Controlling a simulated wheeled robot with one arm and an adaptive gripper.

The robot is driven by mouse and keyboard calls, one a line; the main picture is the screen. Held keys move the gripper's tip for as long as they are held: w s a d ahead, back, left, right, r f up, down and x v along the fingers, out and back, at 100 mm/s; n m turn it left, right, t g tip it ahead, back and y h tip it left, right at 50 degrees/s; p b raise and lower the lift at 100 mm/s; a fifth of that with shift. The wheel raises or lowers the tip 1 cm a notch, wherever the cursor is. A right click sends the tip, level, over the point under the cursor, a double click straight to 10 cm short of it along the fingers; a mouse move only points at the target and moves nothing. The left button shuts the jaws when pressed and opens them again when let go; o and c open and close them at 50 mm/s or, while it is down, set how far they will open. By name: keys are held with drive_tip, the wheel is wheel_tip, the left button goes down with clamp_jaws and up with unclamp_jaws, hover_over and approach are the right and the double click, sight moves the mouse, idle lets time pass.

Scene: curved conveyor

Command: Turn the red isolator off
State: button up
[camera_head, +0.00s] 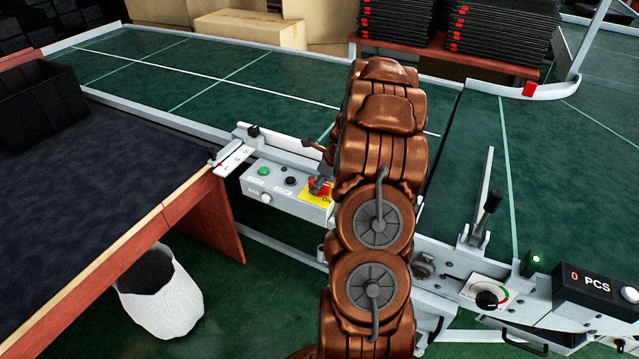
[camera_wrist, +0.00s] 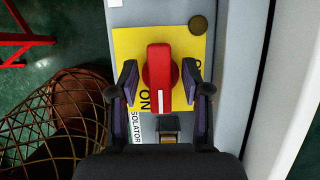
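The red isolator (camera_wrist: 159,78) is a rotary knob on a yellow plate (camera_wrist: 125,45) in the wrist view. Its handle stands upright in that picture, with the word ON printed below it and part of another word at the plate's right edge. My gripper (camera_wrist: 159,88) is open around the knob, one finger on each side, with a small gap left and right.
The control box also carries a green button (camera_head: 263,171) and a black button (camera_head: 290,181). A lever (camera_head: 487,212), a dial (camera_head: 487,299) and a counter (camera_head: 590,282) stand to the right. A dark table (camera_head: 90,200) and a white bin (camera_head: 162,295) are at left.

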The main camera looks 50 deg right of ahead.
clamp_jaws()
drive_tip(key=shift+n, duration=0.3)
drive_tip(key=n, duration=0.2)
drive_tip(key=n+y, duration=0.1)
drive_tip(key=shift+d+n+g+y, duration=0.1)
drive_tip(key=shift+n+g+y, duration=0.2)
drive_tip(key=shift+n+g, duration=0.1)
drive_tip(key=n+g+y+b, duration=0.1)
drive_tip(key=n+b, duration=0.1)
drive_tip(key=n, duration=0.2)
drive_tip(key=shift+w+f+n, duration=0.1)
drive_tip(key=shift+n, duration=0.2)
drive_tip(key=n+g+b, duration=0.1)
drive_tip(key=n, duration=0.2)
drive_tip(key=shift+n+g+y, duration=0.3)
drive_tip(key=n+g+b, duration=0.2)
drive_tip(key=n, duration=0.3)
drive_tip(key=shift+n, duration=0.3)
